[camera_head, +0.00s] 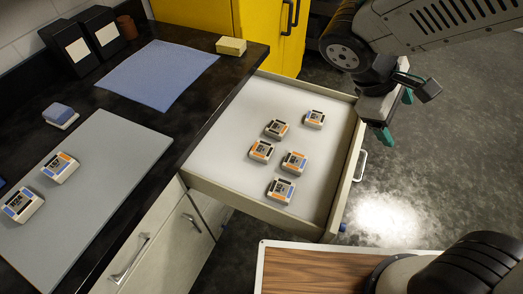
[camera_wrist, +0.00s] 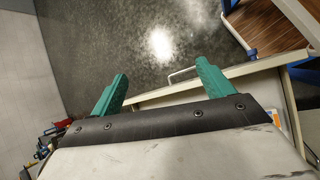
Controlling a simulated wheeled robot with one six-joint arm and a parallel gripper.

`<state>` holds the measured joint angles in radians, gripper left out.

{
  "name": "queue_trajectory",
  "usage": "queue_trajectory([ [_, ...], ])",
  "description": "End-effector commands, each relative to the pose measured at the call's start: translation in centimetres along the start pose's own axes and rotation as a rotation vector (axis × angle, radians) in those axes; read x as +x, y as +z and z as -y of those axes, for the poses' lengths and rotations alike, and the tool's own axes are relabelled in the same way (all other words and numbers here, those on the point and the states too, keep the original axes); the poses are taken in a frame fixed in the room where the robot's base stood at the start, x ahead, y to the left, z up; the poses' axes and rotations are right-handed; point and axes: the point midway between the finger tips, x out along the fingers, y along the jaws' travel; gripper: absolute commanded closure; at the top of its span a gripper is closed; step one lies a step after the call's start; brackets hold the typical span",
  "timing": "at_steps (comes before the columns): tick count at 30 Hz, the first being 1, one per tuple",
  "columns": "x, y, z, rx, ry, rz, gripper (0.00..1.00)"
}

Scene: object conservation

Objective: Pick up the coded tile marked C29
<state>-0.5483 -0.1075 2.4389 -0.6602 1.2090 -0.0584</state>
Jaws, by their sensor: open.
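Several coded tiles lie in the open drawer (camera_head: 215,165): one at the back right (camera_head: 314,119), one left of it (camera_head: 276,128), one at the left (camera_head: 261,151), one in the middle (camera_head: 294,162) and one nearest the front (camera_head: 280,190). Two more tiles (camera_head: 60,167) (camera_head: 22,205) lie on the grey board (camera_head: 110,165) on the counter. The markings are too small to tell which is C29. My gripper (camera_head: 396,115) is open and empty, above and right of the drawer. In the wrist view its teal fingers (camera_wrist: 162,72) stand apart over the floor and the drawer edge.
A blue cloth (camera_head: 158,75), a yellow block (camera_head: 231,46), a blue-topped block (camera_head: 60,115) and two black boxes (camera_head: 70,48) are on the dark counter. A yellow cabinet (camera_head: 210,12) stands behind. The drawer front with its handle (camera_head: 360,165) sticks out; the floor to its right is clear.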

Motion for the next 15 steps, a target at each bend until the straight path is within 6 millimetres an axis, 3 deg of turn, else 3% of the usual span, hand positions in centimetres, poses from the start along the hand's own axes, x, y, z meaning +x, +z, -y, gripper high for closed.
queue_trajectory([
  [1, 0.0, -2.6, 0.5, -0.118, 0.075, 0.023, 0.20],
  [5, -0.5, -8.7, 1.9, -0.390, 0.280, 0.061, 0.20],
  [8, -0.9, -13.7, 4.1, -0.600, 0.445, 0.082, 0.20],
  [12, -1.4, -20.3, 8.9, -0.885, 0.676, 0.099, 0.20],
  [15, -1.5, -24.0, 12.9, -1.058, 0.821, 0.105, 0.20],
])
